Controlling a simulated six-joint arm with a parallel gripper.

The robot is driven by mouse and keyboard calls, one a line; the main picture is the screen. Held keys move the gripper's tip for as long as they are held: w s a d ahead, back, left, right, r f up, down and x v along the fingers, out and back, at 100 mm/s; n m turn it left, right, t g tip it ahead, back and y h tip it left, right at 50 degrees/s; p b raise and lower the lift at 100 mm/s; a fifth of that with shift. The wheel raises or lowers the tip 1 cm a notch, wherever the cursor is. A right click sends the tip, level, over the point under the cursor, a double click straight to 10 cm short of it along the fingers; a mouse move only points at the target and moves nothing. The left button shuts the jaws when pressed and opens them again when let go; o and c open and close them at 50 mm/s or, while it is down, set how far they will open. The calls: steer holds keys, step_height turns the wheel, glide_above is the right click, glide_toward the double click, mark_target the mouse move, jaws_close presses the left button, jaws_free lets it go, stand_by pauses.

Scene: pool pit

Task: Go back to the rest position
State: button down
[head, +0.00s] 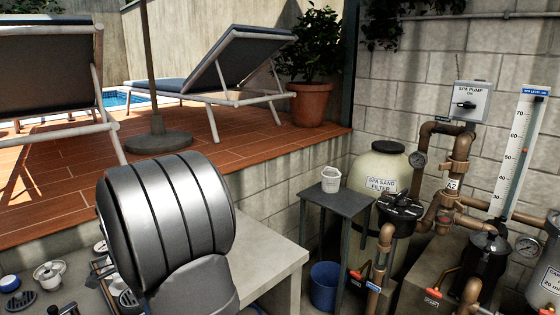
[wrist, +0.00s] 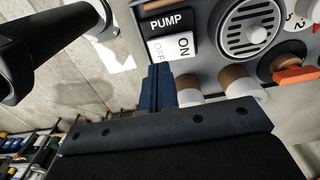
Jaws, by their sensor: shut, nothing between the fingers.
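My gripper (wrist: 160,84) shows in the wrist view, its dark blue fingers shut together and empty. The fingertips appear just below a switch (wrist: 170,48) marked OFF and ON under a black PUMP label (wrist: 165,21). I cannot tell whether they touch it. The head view does not show my gripper; my dark grey arm link fills its lower left middle.
In the wrist view, a round grille (wrist: 247,28), brown pipes with white ends (wrist: 243,84) and an orange-red handle (wrist: 295,74) are close by. In the head view, a grey side table (head: 338,198) holds a white cup (head: 331,180); a blue bucket (head: 325,283) stands below.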

step_height(320, 180, up, 2)
steer(key=shift+r, duration=0.1)
step_height(320, 180, down, 6)
steer(key=shift+f, duration=0.1)
steer(key=w+a+r, duration=0.1)
steer(key=r, duration=0.6)
steer(key=w+a+r+g+h, duration=0.1)
steer(key=w+r, duration=0.1)
steer(key=r, duration=0.5)
steer(key=shift+a+r, duration=0.3)
steer(key=shift+a, duration=0.1)
stand_by(0.8)
